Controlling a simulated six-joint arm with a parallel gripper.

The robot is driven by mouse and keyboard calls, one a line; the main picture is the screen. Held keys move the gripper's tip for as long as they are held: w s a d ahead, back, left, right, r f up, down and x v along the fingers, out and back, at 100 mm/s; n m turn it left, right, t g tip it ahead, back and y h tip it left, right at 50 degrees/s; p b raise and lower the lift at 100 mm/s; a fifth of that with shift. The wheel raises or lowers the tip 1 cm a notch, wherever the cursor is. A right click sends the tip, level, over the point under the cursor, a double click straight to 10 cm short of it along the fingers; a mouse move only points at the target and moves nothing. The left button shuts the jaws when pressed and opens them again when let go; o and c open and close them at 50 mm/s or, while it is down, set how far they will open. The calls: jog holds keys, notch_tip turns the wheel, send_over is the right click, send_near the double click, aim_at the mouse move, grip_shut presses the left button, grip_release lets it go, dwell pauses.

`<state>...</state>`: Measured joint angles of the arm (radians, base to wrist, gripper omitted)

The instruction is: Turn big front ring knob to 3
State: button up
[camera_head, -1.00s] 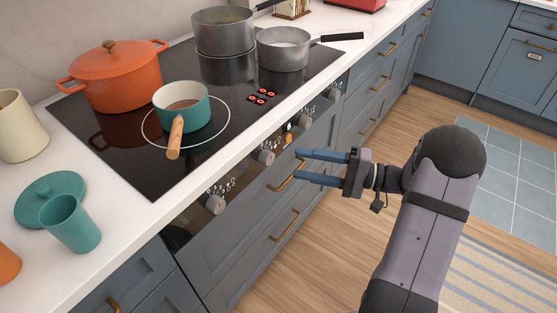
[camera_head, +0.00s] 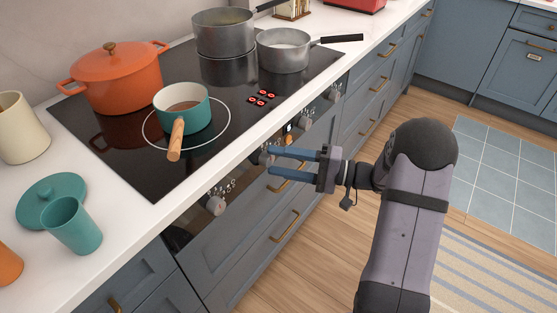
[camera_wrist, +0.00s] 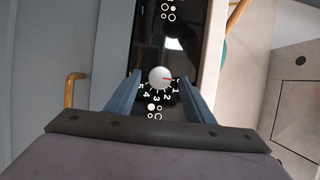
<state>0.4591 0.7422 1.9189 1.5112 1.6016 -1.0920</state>
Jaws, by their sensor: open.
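My gripper (camera_head: 269,161) is open at the front control panel, its two blue fingers reaching toward a knob (camera_head: 258,158), which they partly hide in the head view. In the wrist view the round pale knob (camera_wrist: 159,77) sits between the open fingertips (camera_wrist: 161,78), with a gap showing on each side. A teal saucepan (camera_head: 183,112) stands inside the large white ring on the hob.
Other knobs sit along the panel, one at left (camera_head: 216,205) and others at right (camera_head: 305,122). A drawer handle (camera_head: 285,177) juts out below my fingers. The worktop edge overhangs the panel. An orange casserole (camera_head: 117,80) and grey pans (camera_head: 283,52) stand on the hob.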

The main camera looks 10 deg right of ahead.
jog(key=shift+w+a, duration=0.15)
jog(key=shift+a, duration=0.15)
jog(key=c, duration=1)
jog(key=shift+c, duration=0.2)
